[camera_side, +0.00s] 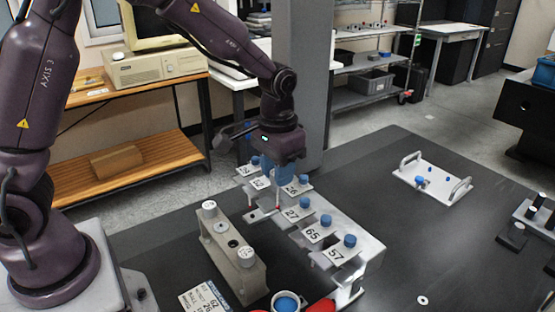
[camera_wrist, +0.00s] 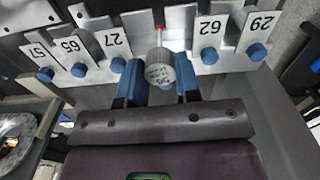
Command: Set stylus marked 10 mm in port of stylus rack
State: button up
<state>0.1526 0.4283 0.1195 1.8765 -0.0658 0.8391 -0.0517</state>
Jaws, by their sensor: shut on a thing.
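My gripper (camera_side: 282,182) is above the stylus rack, its blue fingers pointing down; they also show in the wrist view (camera_wrist: 159,84). It is shut on a silver cylindrical stylus (camera_wrist: 160,72) with a dark marking too small to read surely and a thin stem with a red tip. In the wrist view the stem lies in front of the gap between plates 27 and 62. The stylus rack (camera_side: 373,249) carries white plates numbered 29, 62, 26, 27, 65 and 57 with blue knobs. I cannot tell whether the stylus touches the rack.
A beige block (camera_side: 233,243) with silver cylinders at both ends and a hole between stands left of the rack. A printed card (camera_side: 205,297), a blue-topped round item (camera_side: 287,302) and a red item (camera_side: 321,306) lie in front. A handled white plate (camera_side: 433,184) lies right; dark table between is clear.

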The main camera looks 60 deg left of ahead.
aim_at(277, 205)
jog(key=shift+f, duration=3.15)
jog(key=shift+f, duration=0.3)
jog(key=o, duration=0.9)
notch_tip(277, 205, up, 13)
